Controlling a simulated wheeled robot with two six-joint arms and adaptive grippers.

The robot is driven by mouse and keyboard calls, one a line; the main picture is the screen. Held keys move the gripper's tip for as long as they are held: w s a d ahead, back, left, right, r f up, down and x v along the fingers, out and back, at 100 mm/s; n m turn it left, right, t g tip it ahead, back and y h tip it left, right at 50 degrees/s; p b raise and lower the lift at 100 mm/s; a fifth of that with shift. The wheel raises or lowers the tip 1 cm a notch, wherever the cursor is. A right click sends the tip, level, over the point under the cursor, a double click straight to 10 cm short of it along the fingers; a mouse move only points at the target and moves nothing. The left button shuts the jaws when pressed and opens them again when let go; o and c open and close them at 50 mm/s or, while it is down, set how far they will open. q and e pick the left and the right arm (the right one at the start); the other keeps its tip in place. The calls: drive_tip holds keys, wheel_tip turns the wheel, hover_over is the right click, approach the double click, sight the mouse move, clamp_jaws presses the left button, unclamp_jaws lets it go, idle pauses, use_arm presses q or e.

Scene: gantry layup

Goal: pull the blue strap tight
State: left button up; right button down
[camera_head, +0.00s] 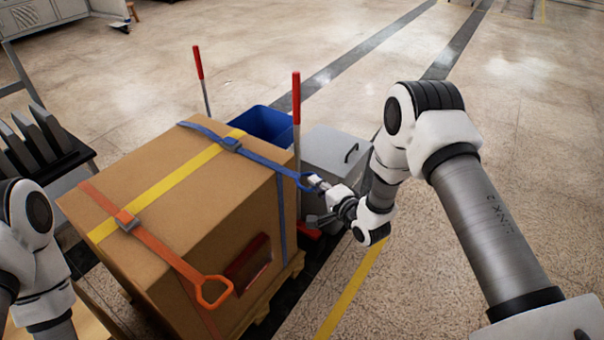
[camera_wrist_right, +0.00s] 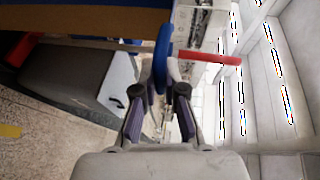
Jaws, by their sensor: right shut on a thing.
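The blue strap (camera_head: 262,160) runs over the far part of a large cardboard box (camera_head: 160,190) and through a buckle (camera_head: 231,144). Its free end reaches past the box's right edge to a blue pull loop (camera_head: 305,182). My right gripper (camera_head: 316,183) is shut on this loop, beside the box's upper right edge. In the right wrist view the loop (camera_wrist_right: 162,58) stands between the fingertips of my right gripper (camera_wrist_right: 159,92). Another length of blue strap hangs down the box's side. My left arm shows at the left edge; its gripper is out of view.
An orange strap (camera_head: 160,243) with its own loop and a yellow band (camera_head: 170,186) also cross the box. A blue bin (camera_head: 266,124), a grey lidded bin (camera_head: 330,152) and red-handled poles (camera_head: 296,100) stand behind it. Floor to the right is clear.

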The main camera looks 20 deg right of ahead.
use_arm(q)
drive_tip(key=shift+r, duration=0.2)
use_arm(e)
drive_tip(key=shift+s+d+f, duration=0.1)
drive_tip(key=shift+s+d, duration=0.5)
drive_tip(key=shift+s, duration=0.2)
drive_tip(key=c, duration=1.2)
unclamp_jaws()
drive_tip(key=shift+c, duration=0.2)
drive_tip(key=shift+s+d, duration=0.1)
drive_tip(key=shift+d, duration=0.05)
drive_tip(key=v, duration=1.2)
